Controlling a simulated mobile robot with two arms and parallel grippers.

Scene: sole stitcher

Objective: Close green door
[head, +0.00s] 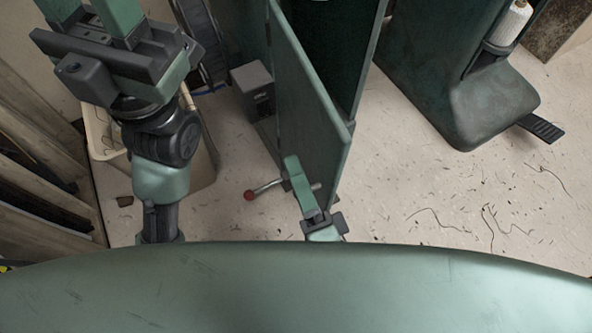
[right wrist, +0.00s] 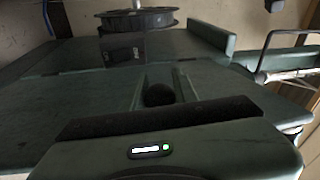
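The green door (head: 308,120) is a tall panel standing ajar from the dark green cabinet (head: 362,40) in the head view. A metal lever with a red ball (head: 249,195) is low beside the door. My right gripper (head: 312,188) is low at the door's near edge, close to the lever. In the right wrist view its fingers (right wrist: 162,88) are apart, with a dark round knob (right wrist: 160,95) between them; I cannot tell if they touch it. My left gripper (head: 92,12) is at upper left, fingers apart and empty, away from the door.
A dark green machine base (head: 470,110) with a pedal (head: 541,128) stands to the right. A small dark box (head: 252,88) and a pale bin (head: 200,170) are left of the door. The speckled floor (head: 400,190) is open between door and machine, with loose threads.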

